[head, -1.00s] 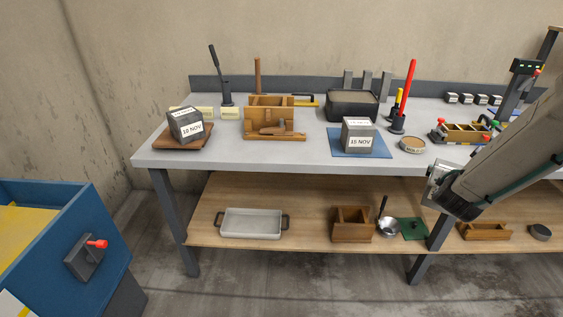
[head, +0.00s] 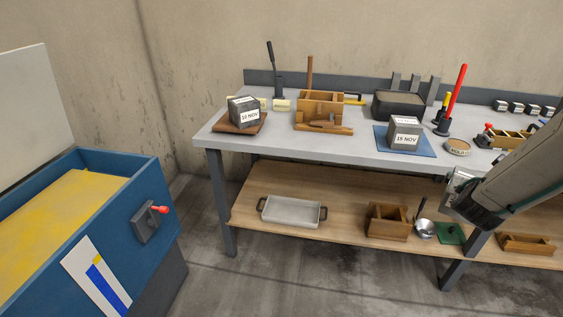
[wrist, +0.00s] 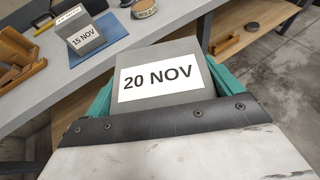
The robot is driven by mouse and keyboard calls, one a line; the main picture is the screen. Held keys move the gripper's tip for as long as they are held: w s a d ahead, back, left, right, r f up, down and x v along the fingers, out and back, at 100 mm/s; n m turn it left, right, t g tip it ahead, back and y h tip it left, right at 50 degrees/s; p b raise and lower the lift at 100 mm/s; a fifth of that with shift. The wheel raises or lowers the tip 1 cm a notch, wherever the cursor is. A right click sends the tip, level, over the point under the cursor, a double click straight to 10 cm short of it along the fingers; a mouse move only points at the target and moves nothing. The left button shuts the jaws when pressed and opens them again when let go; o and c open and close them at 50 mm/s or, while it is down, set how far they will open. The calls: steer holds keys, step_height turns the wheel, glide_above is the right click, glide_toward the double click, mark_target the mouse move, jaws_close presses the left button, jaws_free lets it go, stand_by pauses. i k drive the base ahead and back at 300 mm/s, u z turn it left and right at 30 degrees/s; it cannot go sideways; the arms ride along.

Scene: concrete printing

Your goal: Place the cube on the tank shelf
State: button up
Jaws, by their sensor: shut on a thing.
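My gripper (wrist: 165,92) is shut on a grey cube (wrist: 205,95) with a white label reading "20 NOV" in the wrist view. In the head view my gripper (head: 455,192) is at the right, in front of the bench edge; the held cube is not clear there. At the left of the head view stands a blue tank (head: 140,193) with a yellow surface (head: 50,220) inside, a raised pale lid (head: 22,115) and a red-knobbed latch (head: 150,217). I cannot make out which part is the shelf. My gripper is well to the right of the tank.
On the grey bench (head: 310,148) sit a "10 NOV" cube (head: 243,110) on a brown board and a "15 NOV" cube (head: 404,132) on a blue mat. The lower wooden shelf (head: 345,225) holds a tray (head: 291,212) and a wooden box (head: 388,221). Floor between tank and bench is clear.

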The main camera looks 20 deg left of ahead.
mark_target(36, 233)
steer(key=u, duration=0.45)
steer(key=i, duration=0.55)
steer(key=u, duration=1.1)
steer(key=i, duration=0.95)
steer(key=u, duration=0.45)
steer(key=i, duration=0.95)
steer(key=z, duration=0.05)
